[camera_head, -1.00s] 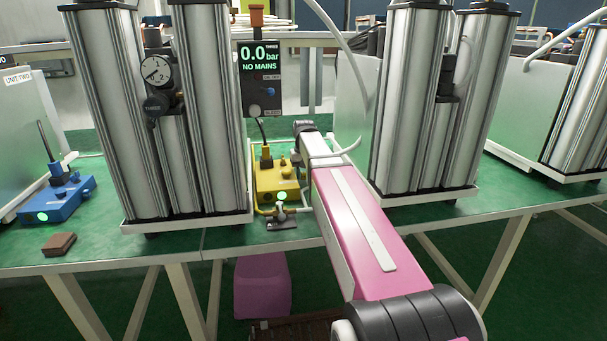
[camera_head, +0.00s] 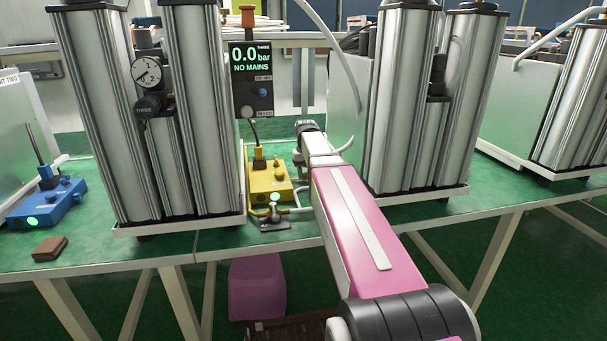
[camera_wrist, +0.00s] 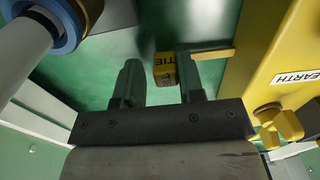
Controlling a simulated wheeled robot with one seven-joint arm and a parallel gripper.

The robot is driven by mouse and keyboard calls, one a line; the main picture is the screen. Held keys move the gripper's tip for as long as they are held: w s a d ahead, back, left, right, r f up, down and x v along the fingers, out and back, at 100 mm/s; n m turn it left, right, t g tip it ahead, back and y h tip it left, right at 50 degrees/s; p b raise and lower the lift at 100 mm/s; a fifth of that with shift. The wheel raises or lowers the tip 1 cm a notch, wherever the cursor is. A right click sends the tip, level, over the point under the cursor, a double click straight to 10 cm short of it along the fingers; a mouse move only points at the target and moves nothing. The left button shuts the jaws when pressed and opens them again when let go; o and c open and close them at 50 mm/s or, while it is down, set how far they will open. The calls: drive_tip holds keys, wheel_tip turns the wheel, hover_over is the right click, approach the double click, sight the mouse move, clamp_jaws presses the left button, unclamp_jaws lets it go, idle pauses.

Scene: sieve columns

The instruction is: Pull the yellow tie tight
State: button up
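A small yellow block marked TIE (camera_wrist: 165,68) shows in the wrist view, at the fingertips of my gripper (camera_wrist: 158,62). The two dark fingers are apart, with the block in line with the gap, nearer the right finger. I cannot tell whether it touches. In the head view a yellow box (camera_head: 268,186) with a green light sits on the green bench, just left of my arm's end. A yellow box wall labelled EARTH (camera_wrist: 285,75) fills the right of the wrist view. My gripper is hard to make out in the head view.
Tall metal columns (camera_head: 195,120) stand left of my arm, and more (camera_head: 405,110) stand right. A display (camera_head: 250,65) reads 0.0 bar, NO MAINS. In the wrist view, a yellow knob (camera_wrist: 285,128) is at right and a white pipe with a blue collar (camera_wrist: 62,18) at upper left.

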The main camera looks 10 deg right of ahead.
sight(306, 172)
wheel_tip(306, 172, up, 10)
drive_tip(key=shift+f, duration=0.15)
drive_tip(key=shift+r, duration=0.55)
idle(0.4)
